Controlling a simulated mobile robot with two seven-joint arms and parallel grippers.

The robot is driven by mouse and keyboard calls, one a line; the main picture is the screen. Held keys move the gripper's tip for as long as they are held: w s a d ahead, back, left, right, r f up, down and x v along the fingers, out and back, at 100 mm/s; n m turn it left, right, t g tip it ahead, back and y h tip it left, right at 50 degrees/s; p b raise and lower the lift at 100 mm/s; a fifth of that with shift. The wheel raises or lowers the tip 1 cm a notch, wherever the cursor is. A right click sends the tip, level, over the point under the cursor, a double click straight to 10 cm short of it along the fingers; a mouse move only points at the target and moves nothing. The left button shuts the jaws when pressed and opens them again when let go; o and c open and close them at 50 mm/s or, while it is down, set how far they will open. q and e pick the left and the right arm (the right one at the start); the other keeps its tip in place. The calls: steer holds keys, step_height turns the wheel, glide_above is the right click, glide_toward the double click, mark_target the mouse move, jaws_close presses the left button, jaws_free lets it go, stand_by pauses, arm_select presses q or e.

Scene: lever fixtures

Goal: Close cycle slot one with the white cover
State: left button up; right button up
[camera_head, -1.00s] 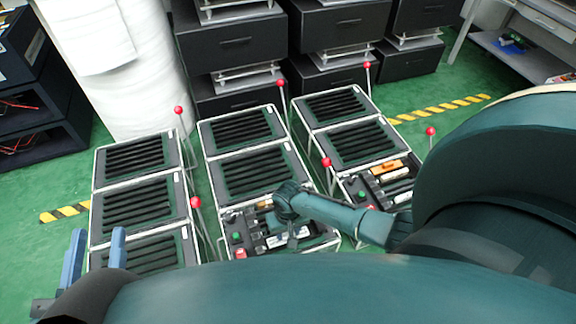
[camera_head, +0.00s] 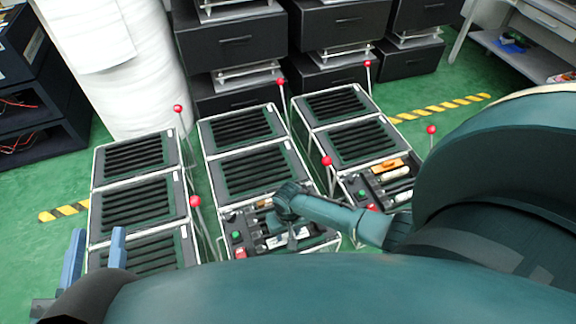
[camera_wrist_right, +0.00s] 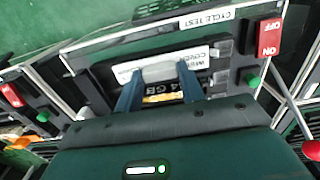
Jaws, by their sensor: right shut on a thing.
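The white cover (camera_wrist_right: 165,70) is a dark-framed plate with a white label in the right wrist view; its lettering is partly hidden by my fingers. It lies at the panel marked "CYCLE TEST" (camera_wrist_right: 180,20). My right gripper (camera_wrist_right: 158,82) is shut on its pale raised middle. I cannot tell whether the cover is fully seated. In the head view my right gripper (camera_head: 292,238) is over the front of the middle row, partly hidden by its own wrist. My left gripper (camera_head: 96,250) is open and empty at lower left, by the left row.
A red OFF/ON switch (camera_wrist_right: 268,38) and a green button (camera_wrist_right: 252,79) sit beside the cover. Red-knobbed levers (camera_head: 327,162) stand beside the rows of slotted boxes (camera_head: 250,170). Another panel with an orange piece (camera_head: 388,167) is at right.

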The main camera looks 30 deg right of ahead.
arm_select(q)
steer(key=shift+f+b, duration=0.3)
steer(key=shift+f, duration=0.05)
arm_select(e)
steer(key=shift+f, duration=0.5)
steer(key=o, duration=1)
step_height(320, 180, up, 3)
steer(key=shift+f+p, duration=0.1)
steer(key=shift+p, duration=1)
arm_select(q)
steer(key=a+g+y+p, duration=0.2)
steer(key=p, duration=0.3)
steer(key=shift+f+y+p, duration=0.15)
steer(key=shift+y+p, duration=0.25)
arm_select(e)
step_height(320, 180, up, 10)
steer(key=shift+r, duration=0.2)
